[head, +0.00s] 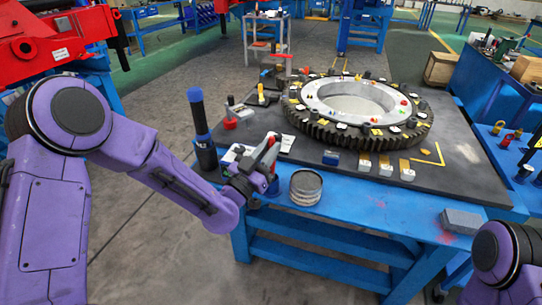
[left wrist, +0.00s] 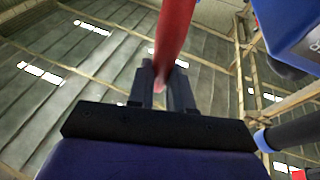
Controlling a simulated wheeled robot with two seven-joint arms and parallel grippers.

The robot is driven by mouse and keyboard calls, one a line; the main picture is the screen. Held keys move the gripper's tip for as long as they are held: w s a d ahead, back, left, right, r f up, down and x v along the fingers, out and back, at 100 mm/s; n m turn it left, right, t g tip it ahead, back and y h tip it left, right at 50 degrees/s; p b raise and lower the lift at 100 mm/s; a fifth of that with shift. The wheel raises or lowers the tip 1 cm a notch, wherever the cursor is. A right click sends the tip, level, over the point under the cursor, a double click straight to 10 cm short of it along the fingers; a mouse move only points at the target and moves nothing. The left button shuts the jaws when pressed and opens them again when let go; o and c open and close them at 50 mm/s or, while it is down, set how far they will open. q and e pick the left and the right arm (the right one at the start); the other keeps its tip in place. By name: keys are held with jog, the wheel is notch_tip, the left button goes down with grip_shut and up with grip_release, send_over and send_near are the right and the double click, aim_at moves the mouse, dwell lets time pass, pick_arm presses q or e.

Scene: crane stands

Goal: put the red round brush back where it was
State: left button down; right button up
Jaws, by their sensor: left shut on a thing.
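My left gripper (head: 264,166) is at the near left edge of the table, beside a silver can. It is shut on a red rod-like thing, which I take to be the red round brush (head: 271,142). In the left wrist view the red shaft (left wrist: 174,35) stands between the two fingers (left wrist: 167,88) and runs out of the top of the picture. Its far end is not visible there. The silver ribbed can (head: 306,188) stands just right of the gripper on the table. My right gripper is out of view; only part of that arm shows at the lower right.
The blue table (head: 350,205) has a dark top bearing a large toothed ring (head: 360,108). A blue-topped black cylinder (head: 200,125) stands at the left edge. Several small blocks lie before the ring. A grey block (head: 462,221) lies near the right corner; the front right is mostly clear.

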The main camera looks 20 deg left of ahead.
pick_arm(q)
jog(key=shift+s+d, duration=0.2)
jog(key=shift+s, duration=0.1)
jog(key=c, duration=1)
grip_release()
jog(key=shift+w, duration=0.2)
jog(key=shift+s, duration=0.1)
jog(key=shift+r, duration=0.1)
jog(key=shift+r, duration=0.3)
jog(key=b+v, duration=0.4)
jog(key=v, duration=0.8)
jog(key=shift+a+f+b, duration=0.1)
jog(key=shift+f+b, duration=0.1)
jog(key=shift+b, duration=0.15)
